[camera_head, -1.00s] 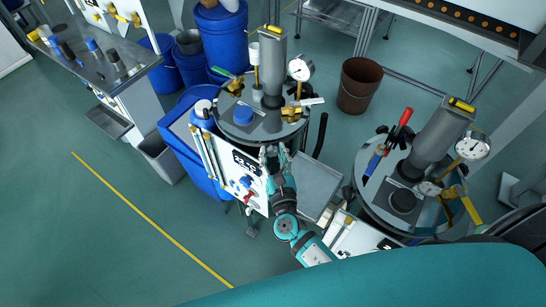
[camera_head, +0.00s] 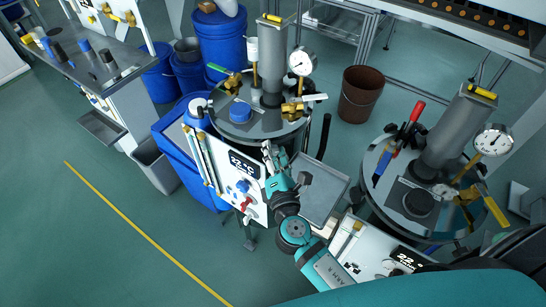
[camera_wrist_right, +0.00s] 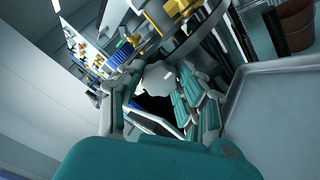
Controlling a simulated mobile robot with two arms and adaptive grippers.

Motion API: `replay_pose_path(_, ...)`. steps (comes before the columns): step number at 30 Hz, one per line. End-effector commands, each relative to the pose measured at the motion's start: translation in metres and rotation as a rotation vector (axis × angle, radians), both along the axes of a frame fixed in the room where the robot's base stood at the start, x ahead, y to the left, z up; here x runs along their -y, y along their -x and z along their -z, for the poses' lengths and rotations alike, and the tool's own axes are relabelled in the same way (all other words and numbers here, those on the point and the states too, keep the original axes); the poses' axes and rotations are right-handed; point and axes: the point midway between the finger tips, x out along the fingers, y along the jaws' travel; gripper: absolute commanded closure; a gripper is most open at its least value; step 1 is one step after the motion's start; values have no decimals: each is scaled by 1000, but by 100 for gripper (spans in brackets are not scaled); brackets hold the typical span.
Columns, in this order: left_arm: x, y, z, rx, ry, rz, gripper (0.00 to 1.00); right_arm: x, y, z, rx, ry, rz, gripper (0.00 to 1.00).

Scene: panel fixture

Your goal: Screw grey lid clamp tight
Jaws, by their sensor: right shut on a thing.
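My right gripper (camera_head: 270,158) is at the front rim of the round metal lid (camera_head: 280,124) of the middle vessel, above its panel. In the right wrist view its teal-padded fingers (camera_wrist_right: 160,102) close around a pale grey piece (camera_wrist_right: 158,74), which I take to be the grey lid clamp. The fingers hide most of the clamp, so I cannot tell how tight it sits. In the head view the clamp itself is too small and covered to make out. My left gripper is not in view.
The lid carries a blue cap (camera_head: 240,111), a pressure gauge (camera_head: 302,61), brass valves and a tall grey cylinder (camera_head: 272,60). A white control panel (camera_head: 232,178) is just left of my arm. A second vessel (camera_head: 412,200) stands at right. A grey tray (camera_head: 322,194) lies between them.

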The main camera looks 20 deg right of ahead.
Motion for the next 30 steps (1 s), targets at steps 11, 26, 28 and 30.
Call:
replay_pose_path(11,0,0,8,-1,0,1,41,0,1,1,7,-85,1,97)
replay_pose_path(26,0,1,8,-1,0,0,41,0,0,1,8,-84,2,48)
replay_pose_path(28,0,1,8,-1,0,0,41,0,0,1,9,-84,1,41)
replay_pose_path(30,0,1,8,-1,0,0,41,0,0,1,9,-84,1,41)
